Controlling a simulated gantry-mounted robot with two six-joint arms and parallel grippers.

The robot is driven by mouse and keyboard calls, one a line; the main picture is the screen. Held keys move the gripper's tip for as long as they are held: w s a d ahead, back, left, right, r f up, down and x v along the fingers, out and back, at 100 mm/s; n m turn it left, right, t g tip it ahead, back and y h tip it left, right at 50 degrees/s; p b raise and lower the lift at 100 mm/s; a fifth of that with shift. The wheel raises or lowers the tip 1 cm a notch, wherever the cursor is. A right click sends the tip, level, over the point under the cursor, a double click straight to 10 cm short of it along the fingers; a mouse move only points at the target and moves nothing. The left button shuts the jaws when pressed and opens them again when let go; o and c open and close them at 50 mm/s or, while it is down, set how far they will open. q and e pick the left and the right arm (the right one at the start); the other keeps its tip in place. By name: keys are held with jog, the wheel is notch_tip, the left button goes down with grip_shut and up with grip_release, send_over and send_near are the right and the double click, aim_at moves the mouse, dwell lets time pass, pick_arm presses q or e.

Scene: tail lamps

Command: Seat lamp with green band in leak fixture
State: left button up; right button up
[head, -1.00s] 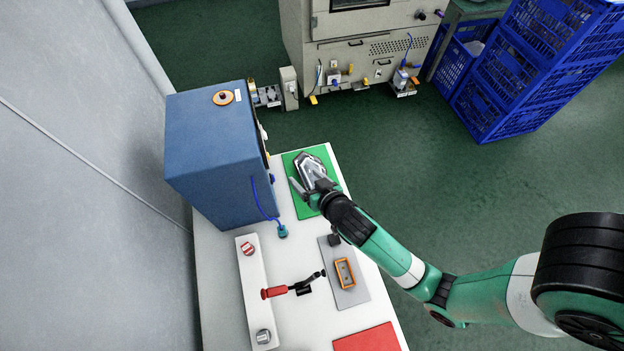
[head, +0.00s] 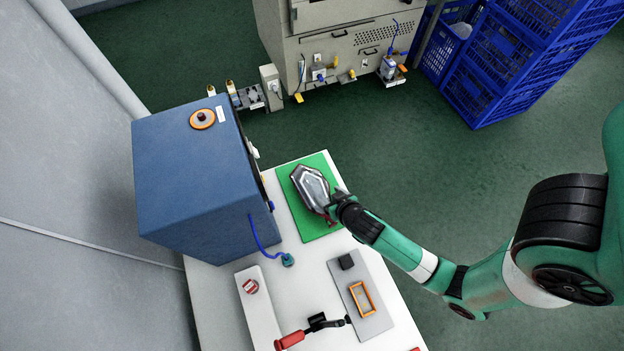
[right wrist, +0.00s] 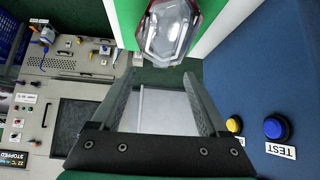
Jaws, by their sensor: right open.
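A clear-and-silver tail lamp with a dark red edge (head: 311,188) lies on the green mat (head: 318,228) at the far end of the table. I cannot make out a green band on it. My right gripper (head: 333,204) is at the lamp's right edge in the head view. In the right wrist view the open right gripper (right wrist: 162,82) has nothing between its fingers, and the lamp (right wrist: 168,33) lies just beyond the fingertips. A grey plate (head: 378,322) with an orange rectangular frame (head: 362,299) and a black block (head: 346,261) lies nearer. My left gripper is out of view.
A blue box (head: 200,180) stands left of the mat, with a blue cable to the table. A red-handled clamp (head: 290,340) and a white strip with a red-and-white cap (head: 250,286) are in front. In the wrist view the box shows yellow and blue buttons (right wrist: 276,128).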

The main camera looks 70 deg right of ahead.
aim_at(315, 184)
jog(key=x, duration=0.4)
jog(key=shift+w, duration=0.1)
jog(key=b+x, duration=0.1)
jog(key=x, duration=0.4)
jog(key=shift+w+b, duration=0.3)
jog(key=shift+b, duration=0.05)
jog(key=shift+r, duration=0.1)
grip_shut()
dwell(0.7)
